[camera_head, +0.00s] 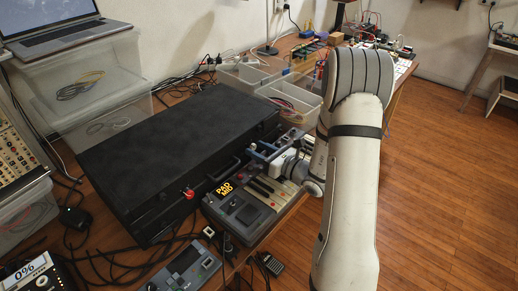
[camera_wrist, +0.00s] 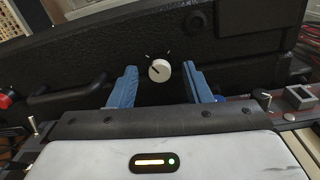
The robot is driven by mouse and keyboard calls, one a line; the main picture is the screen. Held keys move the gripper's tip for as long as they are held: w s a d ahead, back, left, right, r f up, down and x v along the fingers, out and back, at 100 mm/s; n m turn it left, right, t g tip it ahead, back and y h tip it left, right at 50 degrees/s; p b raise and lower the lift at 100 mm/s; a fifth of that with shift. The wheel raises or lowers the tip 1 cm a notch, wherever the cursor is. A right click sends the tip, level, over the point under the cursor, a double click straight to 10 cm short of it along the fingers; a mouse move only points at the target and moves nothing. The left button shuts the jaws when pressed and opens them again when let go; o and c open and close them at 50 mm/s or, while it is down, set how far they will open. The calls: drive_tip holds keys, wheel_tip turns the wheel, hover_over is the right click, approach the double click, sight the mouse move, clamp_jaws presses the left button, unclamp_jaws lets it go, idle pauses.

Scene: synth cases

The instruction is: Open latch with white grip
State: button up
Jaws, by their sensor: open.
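A closed black case (camera_head: 170,150) lies on the wooden table, with its front side towards my arm. In the wrist view, the front of the case (camera_wrist: 230,40) carries a round white grip (camera_wrist: 159,70) with a dark pointer line and small tick marks above it. My gripper (camera_wrist: 160,74) is open, with one blue finger on each side of the white grip. Gaps show between the fingers and the grip; I cannot tell the depth between them. In the head view my gripper (camera_head: 262,153) is at the case's front, and the white grip is not discernible there.
A red knob (camera_head: 189,193) and a black carry handle (camera_wrist: 66,90) sit left of the white grip. A keyboard device (camera_head: 245,205) lies close in front of the case. Clear bins (camera_head: 85,85), cables and small electronics crowd the table.

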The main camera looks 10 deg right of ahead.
drive_tip(key=shift+w+a, duration=0.2)
clamp_jaws()
drive_tip(key=b, duration=0.1)
drive_tip(key=n+b, duration=0.1)
drive_tip(key=shift+f+b, duration=0.25)
drive_tip(key=shift+b, duration=0.05)
drive_tip(key=shift+r+n+b, duration=0.25)
drive_tip(key=shift+n+b, duration=0.3)
drive_tip(key=shift+n, duration=0.45)
unclamp_jaws()
